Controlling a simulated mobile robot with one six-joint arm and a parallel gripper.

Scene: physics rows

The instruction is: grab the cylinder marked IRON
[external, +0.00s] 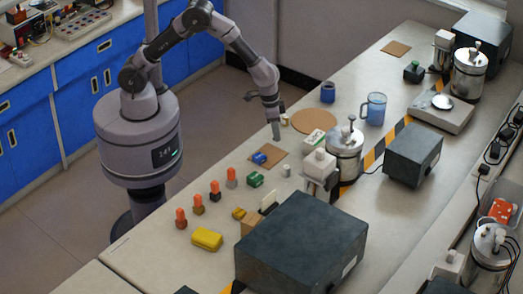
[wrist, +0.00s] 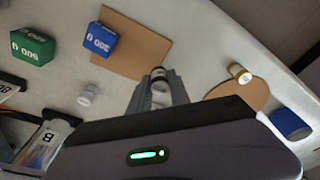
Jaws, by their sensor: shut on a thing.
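My gripper (wrist: 159,92) is shut on a small grey cylinder (wrist: 160,86) between its fingertips in the wrist view. No marking on it is readable, so I cannot tell whether it is the one marked IRON. In the external view my gripper (external: 276,134) points down over the bench near the square brown board; the held cylinder is not clear there. A small white cylinder (wrist: 88,95) stands apart, also visible in the external view (external: 286,170). A small cylinder with a gold-brown band (wrist: 239,74) stands by the round cork mat; it also shows in the external view (external: 284,120).
A blue block (external: 260,158) sits on the square brown board (external: 277,153). A green block (external: 255,180) is nearby. The round cork mat (external: 314,121), blue jar (external: 328,93) and glass mug (external: 375,108) lie beyond. A metal canister (external: 345,155) and dark boxes stand right.

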